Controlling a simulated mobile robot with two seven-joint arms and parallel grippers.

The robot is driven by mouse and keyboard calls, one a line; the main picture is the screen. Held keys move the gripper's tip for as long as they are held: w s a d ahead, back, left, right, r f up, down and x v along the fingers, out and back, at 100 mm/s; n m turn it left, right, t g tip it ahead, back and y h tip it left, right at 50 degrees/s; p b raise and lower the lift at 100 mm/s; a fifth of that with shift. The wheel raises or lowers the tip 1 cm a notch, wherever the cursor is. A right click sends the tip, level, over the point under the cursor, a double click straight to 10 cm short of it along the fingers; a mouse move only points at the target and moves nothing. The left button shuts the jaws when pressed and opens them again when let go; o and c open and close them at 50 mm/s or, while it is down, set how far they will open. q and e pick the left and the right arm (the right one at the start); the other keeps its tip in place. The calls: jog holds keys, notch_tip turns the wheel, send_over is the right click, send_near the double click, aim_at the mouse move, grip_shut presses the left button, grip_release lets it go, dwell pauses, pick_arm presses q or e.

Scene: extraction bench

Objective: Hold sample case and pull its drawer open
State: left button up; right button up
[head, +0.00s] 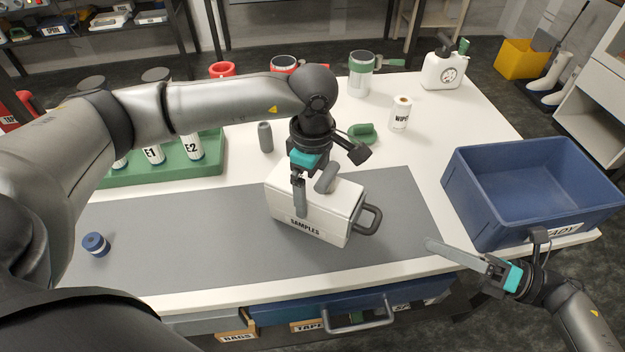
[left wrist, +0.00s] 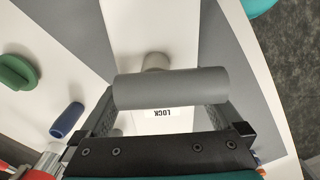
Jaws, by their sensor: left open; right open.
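The white sample case (head: 304,229), labelled SAMPLES, stands on the grey mat. A grey loop handle (head: 372,222) is on its right end, and no drawer gap shows. My left gripper (head: 303,208) is open and points down over the case's top, beside a grey cylindrical grip (head: 327,178). In the left wrist view this grip (left wrist: 170,89) lies across the space between the fingers, over a LOCK label; contact cannot be told. My right gripper (head: 432,245) is open and empty, right of the case near the table's front edge, apart from the handle.
A blue bin (head: 470,208) stands on the right. A green rack (head: 205,168) with labelled containers is at the left. A blue-capped item (head: 96,244) lies on the mat (head: 190,245). A green object (head: 362,132) and a wipes roll (head: 400,112) stand behind the case.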

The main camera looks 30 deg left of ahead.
pick_arm(q)
jog(key=shift+c, duration=0.2)
jog(key=c, duration=1.4)
dwell(0.3)
